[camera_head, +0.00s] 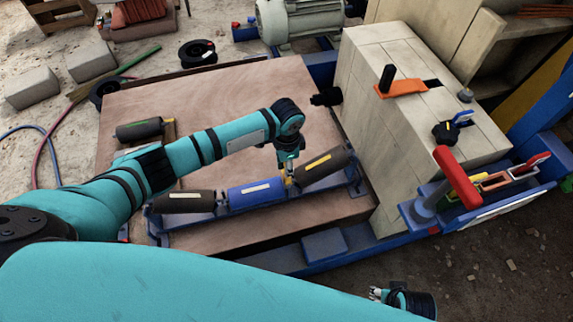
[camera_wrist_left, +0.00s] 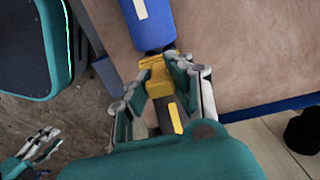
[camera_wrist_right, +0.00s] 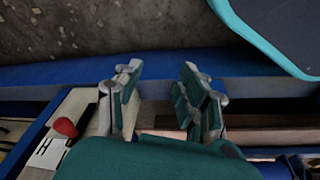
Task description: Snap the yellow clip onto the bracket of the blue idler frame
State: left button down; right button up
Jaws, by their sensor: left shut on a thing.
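The yellow clip (camera_head: 290,181) is in the jaws of my left gripper (camera_head: 288,167), between the blue roller (camera_head: 250,191) and the right dark roller (camera_head: 326,165) of the blue idler frame (camera_head: 215,222). In the left wrist view my left gripper (camera_wrist_left: 157,80) is shut on the clip (camera_wrist_left: 156,66), which lies close to the end of the blue roller (camera_wrist_left: 147,22). The bracket is hidden there, and I cannot tell whether the clip touches it. My right gripper (camera_head: 378,293) is low at the front, away from the frame. In the right wrist view (camera_wrist_right: 158,82) it is open and empty.
The frame stands on a brown board (camera_head: 225,100). A loose dark roller (camera_head: 140,129) lies on its left side. A pale block-like housing (camera_head: 385,130) rises on the right. A red-handled lever (camera_head: 457,178) stands by its front.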

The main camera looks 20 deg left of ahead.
jog(key=shift+f, duration=0.45)
jog(key=shift+w+r, duration=0.1)
dwell(0.4)
pick_arm(q)
jog(key=shift+p, duration=0.3)
pick_arm(e)
jog(key=shift+s+d+f, duration=0.1)
jog(key=shift+s+f, duration=0.3)
jog(key=shift+f, duration=0.35)
jog(key=shift+s+f, duration=0.35)
jog(key=shift+f, duration=0.35)
pick_arm(q)
jog(key=shift+p, duration=0.35)
pick_arm(e)
jog(key=shift+s+f, duration=0.4)
jog(key=shift+f, duration=0.35)
